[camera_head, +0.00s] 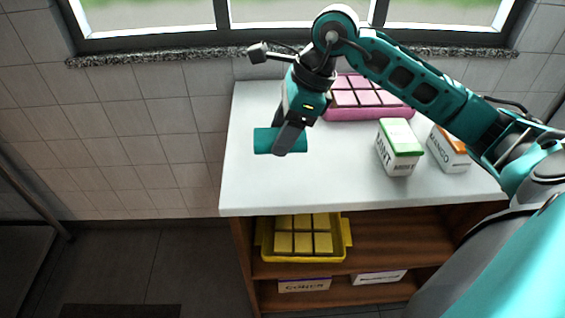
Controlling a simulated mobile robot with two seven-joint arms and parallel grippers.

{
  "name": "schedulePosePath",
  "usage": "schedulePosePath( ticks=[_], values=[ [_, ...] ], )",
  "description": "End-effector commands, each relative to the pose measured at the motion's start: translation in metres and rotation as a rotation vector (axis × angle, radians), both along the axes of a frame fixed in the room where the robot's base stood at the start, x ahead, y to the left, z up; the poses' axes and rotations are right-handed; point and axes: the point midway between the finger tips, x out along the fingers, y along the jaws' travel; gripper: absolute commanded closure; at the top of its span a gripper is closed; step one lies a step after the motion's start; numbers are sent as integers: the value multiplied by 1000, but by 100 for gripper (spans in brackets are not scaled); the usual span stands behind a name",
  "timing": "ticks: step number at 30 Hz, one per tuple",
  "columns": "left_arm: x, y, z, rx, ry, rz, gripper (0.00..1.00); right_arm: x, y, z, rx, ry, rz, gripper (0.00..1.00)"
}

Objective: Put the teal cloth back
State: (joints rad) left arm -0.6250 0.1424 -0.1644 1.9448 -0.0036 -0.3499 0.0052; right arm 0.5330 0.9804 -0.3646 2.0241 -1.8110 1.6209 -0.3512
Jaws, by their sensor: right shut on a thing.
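The teal cloth (264,140) is a small flat rectangle at the left part of the white counter top (260,190). My right gripper (286,146) reaches down over the cloth and is shut on it. The fingers hide the middle of the cloth, and its edges show on both sides. I cannot tell whether the cloth touches the counter or is slightly above it. My left gripper is not in view.
A pink tray (372,115) of pink blocks stands at the back. A green-topped carton (398,160) and an orange-topped carton (446,154) stand at the right. A yellow tray (265,240) and labelled boxes (304,286) sit on shelves below. The front left counter is clear.

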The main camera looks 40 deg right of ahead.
Motion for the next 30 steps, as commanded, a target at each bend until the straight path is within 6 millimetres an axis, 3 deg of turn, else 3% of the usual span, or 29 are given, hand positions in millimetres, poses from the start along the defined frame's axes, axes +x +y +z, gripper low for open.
schedulePosePath(
  ticks=[3, 11, 18, 29, 30],
  values=[
    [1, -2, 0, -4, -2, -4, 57, -1, 0, -23, 1, 4, -1, 75],
    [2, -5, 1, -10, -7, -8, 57, 0, 0, -43, 1, 1, -1, 75],
    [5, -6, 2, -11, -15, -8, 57, 0, 0, -76, 2, 1, 0, 75],
    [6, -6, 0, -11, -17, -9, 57, 0, 0, -81, -1, -1, 1, 75],
    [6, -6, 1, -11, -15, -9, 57, 0, 0, -80, -1, -1, 1, 39]
  ],
)
